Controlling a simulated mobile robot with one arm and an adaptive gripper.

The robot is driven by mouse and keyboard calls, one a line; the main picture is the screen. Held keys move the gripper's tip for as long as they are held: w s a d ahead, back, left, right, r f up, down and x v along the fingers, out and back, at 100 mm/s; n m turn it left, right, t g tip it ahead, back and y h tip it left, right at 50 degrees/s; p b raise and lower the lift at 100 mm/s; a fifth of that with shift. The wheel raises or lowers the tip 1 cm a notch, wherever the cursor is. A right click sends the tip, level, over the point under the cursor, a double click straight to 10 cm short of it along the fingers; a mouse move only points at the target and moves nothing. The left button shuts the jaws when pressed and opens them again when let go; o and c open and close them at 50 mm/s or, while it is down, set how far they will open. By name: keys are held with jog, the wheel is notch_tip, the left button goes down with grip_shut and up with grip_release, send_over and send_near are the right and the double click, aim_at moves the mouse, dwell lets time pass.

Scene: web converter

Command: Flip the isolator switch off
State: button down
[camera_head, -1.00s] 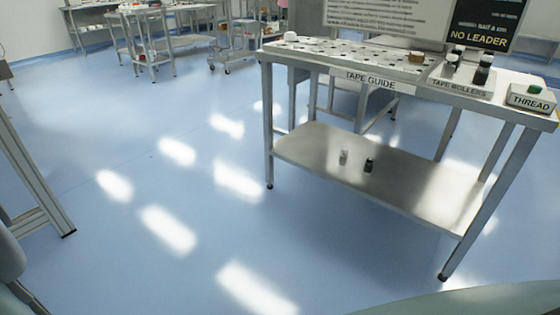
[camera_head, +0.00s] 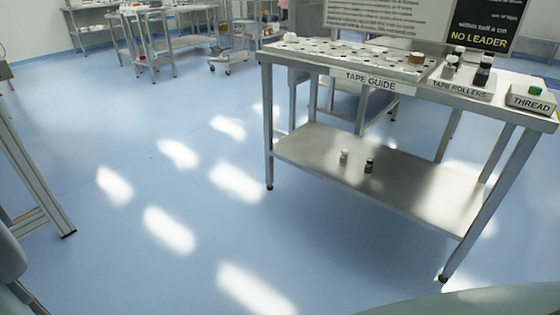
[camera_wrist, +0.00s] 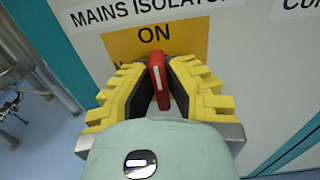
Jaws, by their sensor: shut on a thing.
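In the wrist view, the isolator switch has a red handle (camera_wrist: 158,80) on a yellow plate (camera_wrist: 188,38) marked "ON". A white label (camera_wrist: 150,12) reading "MAINS ISOLATOR" is above it. My gripper (camera_wrist: 157,82) has yellow ribbed fingers on both sides of the red handle and is shut on it. The handle stands roughly upright, tilted slightly in the picture. The fingers hide the lower part of the plate and any wording there. The switch is not in the head view.
A metal table (camera_head: 350,190) with a "TAPE GUIDE" panel, tape rollers (camera_head: 468,72) and a green THREAD button (camera_head: 535,91) stands at right in the head view. Two small rollers rest on its lower shelf. Blue floor (camera_head: 130,180) is open at left and centre.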

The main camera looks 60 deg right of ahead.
jog(key=shift+f+n, duration=0.1)
jog(key=shift+n, duration=0.2)
jog(key=n+b, duration=0.2)
jog(key=n, duration=0.1)
jog(key=shift+f+n, duration=0.1)
jog(key=shift+n, duration=0.3)
jog(key=n+b, duration=0.3)
jog(key=n, duration=0.1)
jog(key=shift+s+f, duration=0.15)
jog(key=n+b, duration=0.2)
jog(key=n, duration=0.2)
jog(key=shift+s+f+b, duration=0.1)
jog(key=shift+b, duration=0.25)
jog(key=n+b, duration=0.2)
jog(key=n, duration=0.1)
jog(key=shift+n+b, duration=0.85)
jog(key=shift+n, duration=0.55)
jog(key=c, duration=1)
grip_release()
jog(key=shift+a, duration=0.1)
